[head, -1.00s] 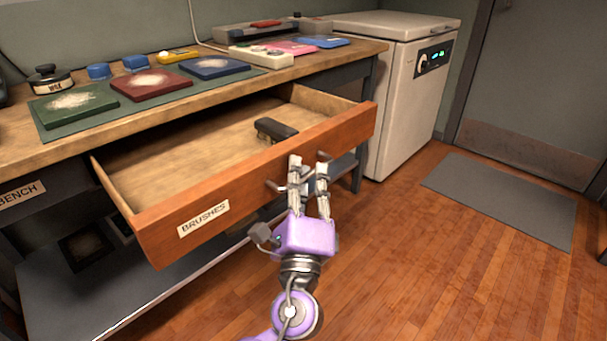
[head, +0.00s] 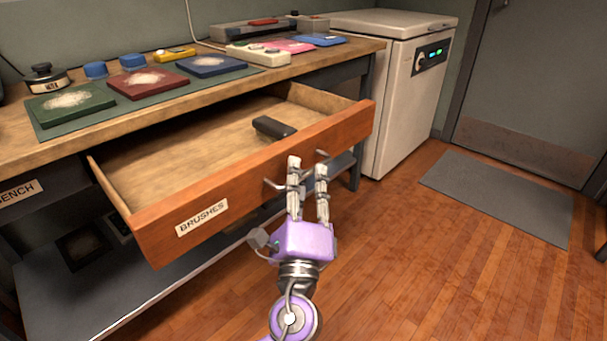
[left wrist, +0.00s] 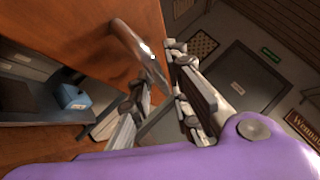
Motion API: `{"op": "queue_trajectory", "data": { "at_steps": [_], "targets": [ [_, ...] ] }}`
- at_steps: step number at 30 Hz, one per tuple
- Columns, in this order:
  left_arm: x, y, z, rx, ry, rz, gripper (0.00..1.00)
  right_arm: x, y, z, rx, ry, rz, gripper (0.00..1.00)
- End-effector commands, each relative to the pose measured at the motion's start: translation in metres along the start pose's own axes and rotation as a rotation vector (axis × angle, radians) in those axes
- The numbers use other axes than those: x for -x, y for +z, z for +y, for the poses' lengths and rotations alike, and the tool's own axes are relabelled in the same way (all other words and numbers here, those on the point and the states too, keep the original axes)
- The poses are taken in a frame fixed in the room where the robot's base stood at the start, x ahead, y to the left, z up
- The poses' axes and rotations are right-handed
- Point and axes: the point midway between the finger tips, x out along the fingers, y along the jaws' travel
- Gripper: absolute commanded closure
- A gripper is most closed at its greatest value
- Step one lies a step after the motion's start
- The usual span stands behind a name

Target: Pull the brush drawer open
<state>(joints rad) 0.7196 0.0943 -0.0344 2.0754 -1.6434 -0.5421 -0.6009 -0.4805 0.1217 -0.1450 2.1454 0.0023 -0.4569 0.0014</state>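The brush drawer (head: 156,228), with a reddish wooden front and a BRUSHES label (head: 202,217), stands well out from the bench. A dark brush (head: 272,128) lies inside it. The drawer's metal bar handle (head: 273,184) shows in part behind my fingers; it also shows in the left wrist view (left wrist: 138,45). My left gripper (head: 308,170) is at the handle, one finger on each side of the bar. A gap shows between the fingers (left wrist: 162,85), so it looks open; contact with the bar is unclear. My right gripper is not in view.
The wooden bench (head: 150,110) holds green, red and blue pads, a pot and small trays. A white chest appliance (head: 395,95) stands right of it. A lower metal shelf (head: 70,300) lies under the drawer. The wooden floor in front is clear up to a grey mat (head: 500,197).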

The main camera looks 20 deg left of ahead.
Motion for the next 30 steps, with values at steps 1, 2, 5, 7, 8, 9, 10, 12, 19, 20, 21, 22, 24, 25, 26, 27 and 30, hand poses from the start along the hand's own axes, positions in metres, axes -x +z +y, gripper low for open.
{"op": "queue_trajectory", "data": {
  "at_steps": [1,2,5,7,8,9,10,12,19,20,21,22,24,25,26,27,30],
  "targets": [
    [0.009,-0.001,0.002,-0.001,0.003,0.003,0.83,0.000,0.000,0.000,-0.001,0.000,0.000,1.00],
    [0.014,-0.001,0.001,-0.001,0.003,0.004,0.83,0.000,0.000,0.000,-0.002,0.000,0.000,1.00],
    [0.036,0.000,0.002,-0.003,0.004,0.004,0.83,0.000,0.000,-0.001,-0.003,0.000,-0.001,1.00],
    [0.051,0.000,0.002,-0.003,0.004,0.004,0.83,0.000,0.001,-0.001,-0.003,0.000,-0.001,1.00],
    [0.058,0.000,0.002,-0.002,0.004,0.004,0.83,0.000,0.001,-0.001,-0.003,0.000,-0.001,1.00],
    [0.066,0.000,0.002,-0.001,0.004,0.003,0.83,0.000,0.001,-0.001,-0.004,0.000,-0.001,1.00],
    [0.072,0.000,0.002,-0.002,0.003,0.003,0.83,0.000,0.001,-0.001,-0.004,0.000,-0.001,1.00],
    [0.085,0.000,0.002,-0.002,0.004,0.002,0.83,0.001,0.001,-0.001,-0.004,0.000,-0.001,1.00],
    [0.108,0.001,0.001,-0.001,0.002,0.000,0.83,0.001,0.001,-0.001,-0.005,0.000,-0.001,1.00],
    [0.110,0.001,0.001,-0.001,0.002,0.000,0.83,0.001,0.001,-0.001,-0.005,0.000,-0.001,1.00],
    [0.111,0.001,0.001,0.000,0.002,0.000,0.83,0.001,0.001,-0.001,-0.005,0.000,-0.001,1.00],
    [0.111,0.001,0.001,0.000,0.002,0.000,0.83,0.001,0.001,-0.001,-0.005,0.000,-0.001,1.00],
    [0.111,0.001,0.001,0.001,0.002,0.000,0.83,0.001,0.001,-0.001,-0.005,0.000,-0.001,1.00],
    [0.111,0.001,0.001,0.001,0.002,0.000,0.83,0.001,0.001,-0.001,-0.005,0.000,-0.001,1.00],
    [0.111,0.001,0.001,0.001,0.002,0.000,0.83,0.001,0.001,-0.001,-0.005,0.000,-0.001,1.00],
    [0.111,0.001,0.001,0.001,0.002,0.000,0.83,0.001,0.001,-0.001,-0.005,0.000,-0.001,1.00],
    [0.111,0.001,0.001,0.000,0.002,0.000,0.83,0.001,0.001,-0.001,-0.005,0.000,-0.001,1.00]
  ]
}}
